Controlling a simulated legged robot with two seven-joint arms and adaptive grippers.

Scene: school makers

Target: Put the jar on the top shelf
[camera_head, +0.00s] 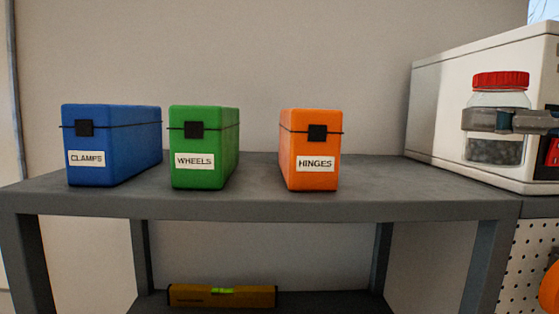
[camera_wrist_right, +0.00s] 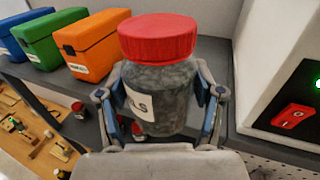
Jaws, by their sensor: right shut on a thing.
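The jar (camera_head: 495,150) is clear with a red lid and holds small grey pieces. My right gripper (camera_head: 512,120) is shut around its middle and holds it upright at the right of the head view, in front of a white machine. The jar (camera_wrist_right: 158,80) also fills the middle of the right wrist view, between the fingers of my right gripper (camera_wrist_right: 163,110), with part of a white label showing. The top shelf (camera_head: 255,190) is a grey surface carrying three boxes, with bare room on its right part. My left gripper is not in view.
Blue (camera_head: 112,145), green (camera_head: 204,147) and orange (camera_head: 310,150) boxes stand on the shelf, labelled CLAMPS, WHEELS and HINGES. The white machine (camera_head: 435,115) stands at the right. A yellow level (camera_head: 222,296) lies on the lower shelf. A pegboard (camera_head: 525,255) is at the lower right.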

